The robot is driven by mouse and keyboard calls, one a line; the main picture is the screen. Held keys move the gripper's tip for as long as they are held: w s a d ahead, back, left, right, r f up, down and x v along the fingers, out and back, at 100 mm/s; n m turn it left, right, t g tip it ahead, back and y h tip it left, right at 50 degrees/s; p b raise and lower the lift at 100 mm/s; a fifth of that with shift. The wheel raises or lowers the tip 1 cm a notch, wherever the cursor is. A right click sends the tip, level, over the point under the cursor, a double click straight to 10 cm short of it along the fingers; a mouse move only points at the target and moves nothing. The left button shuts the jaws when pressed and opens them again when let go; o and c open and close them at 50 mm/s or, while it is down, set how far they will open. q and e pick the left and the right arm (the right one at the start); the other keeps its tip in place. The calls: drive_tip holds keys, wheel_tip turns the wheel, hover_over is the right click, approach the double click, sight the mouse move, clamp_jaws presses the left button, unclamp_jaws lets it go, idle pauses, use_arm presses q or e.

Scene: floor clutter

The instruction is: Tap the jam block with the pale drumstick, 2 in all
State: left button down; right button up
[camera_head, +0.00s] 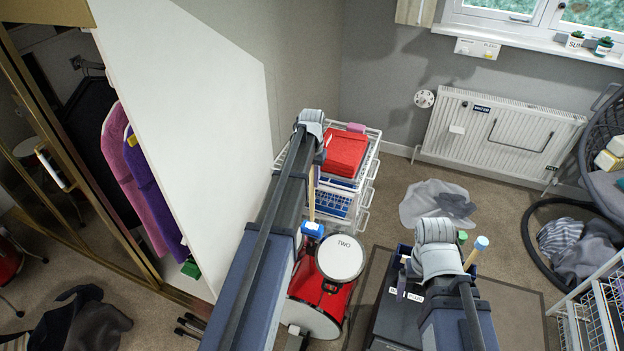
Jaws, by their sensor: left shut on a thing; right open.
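The pale drumstick (311,195) hangs nearly upright below my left wrist. My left gripper (318,153) is shut on its upper part, with the fingers partly hidden by the arm. The stick's lower end is at or just above a small blue block (312,229), apparently the jam block, beside the white drum head marked TWO (340,257). I cannot tell whether they touch. My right gripper (437,278) is open, mostly hidden under its wrist, above a dark box (390,318).
The red drum (327,294) stands below the block. Sticks with a blue tip (481,242) and a green tip (462,236) show beside my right wrist. Grey cloth (437,203) lies on the carpet.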

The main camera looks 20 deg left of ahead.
sight(312, 187)
use_arm(q)
wheel_tip(312, 187, down, 4)
drive_tip(key=b, duration=0.3)
drive_tip(key=shift+r, duration=0.25)
drive_tip(key=shift+r+p, duration=1.65)
drive_tip(key=shift+r, duration=0.25)
wheel_tip(312, 187, up, 6)
drive_tip(key=p, duration=0.6)
drive_tip(key=shift+f, duration=0.1)
